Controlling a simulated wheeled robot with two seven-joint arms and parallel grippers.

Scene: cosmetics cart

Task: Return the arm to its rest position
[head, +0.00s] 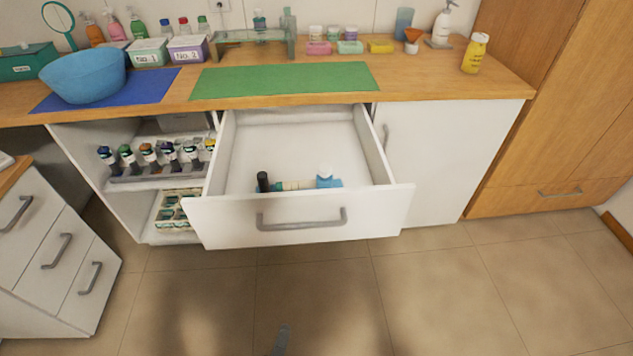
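Only a small grey part of my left gripper (282,340) shows, at the bottom edge of the head view, over the tiled floor. It is apart from the cabinet and well in front of the open drawer. Its fingers cannot be made out, so I cannot tell whether it is open or holds anything. My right gripper is not in view. The white drawer (370,212) is pulled open below the counter. A dark-capped bottle (263,181) and a blue item with a white top (327,181) are inside, near its front panel.
The wooden counter (440,88) carries a blue bowl (85,76), a green mat (285,80) and a yellow bottle (475,53). Open shelves with several bottles are left of the drawer. A white drawer unit (60,250) stands at left. The floor in front is clear.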

